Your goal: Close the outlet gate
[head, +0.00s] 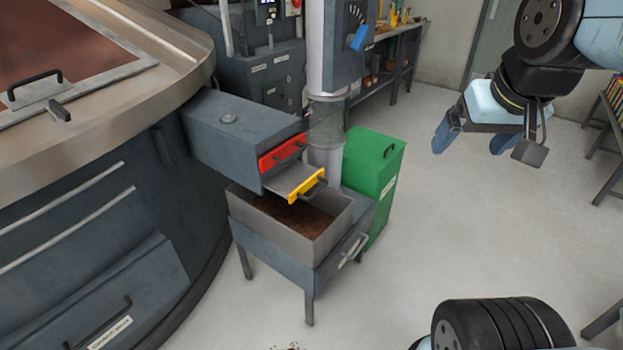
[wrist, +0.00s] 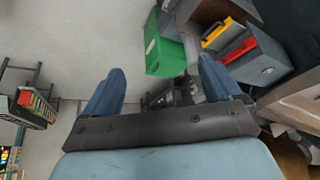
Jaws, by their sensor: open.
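The outlet chute (head: 235,130) is a dark grey box sloping down to the right. The labels do not show which one is the outlet gate. In the wrist view the yellow plate (wrist: 216,36) and the red plate (wrist: 240,49) are at the upper right, beyond my fingers. My gripper (head: 486,143) is open and empty, high at the right, well apart from the chute. It also shows in the wrist view (wrist: 160,85).
A metal bin (head: 258,224) with brown material stands on a dark stand below the chute. A green lidded box (head: 372,175) is behind it. A large round vessel (head: 70,190) fills the left. The floor (head: 430,235) between bin and gripper is clear. Shelving (head: 607,125) stands right.

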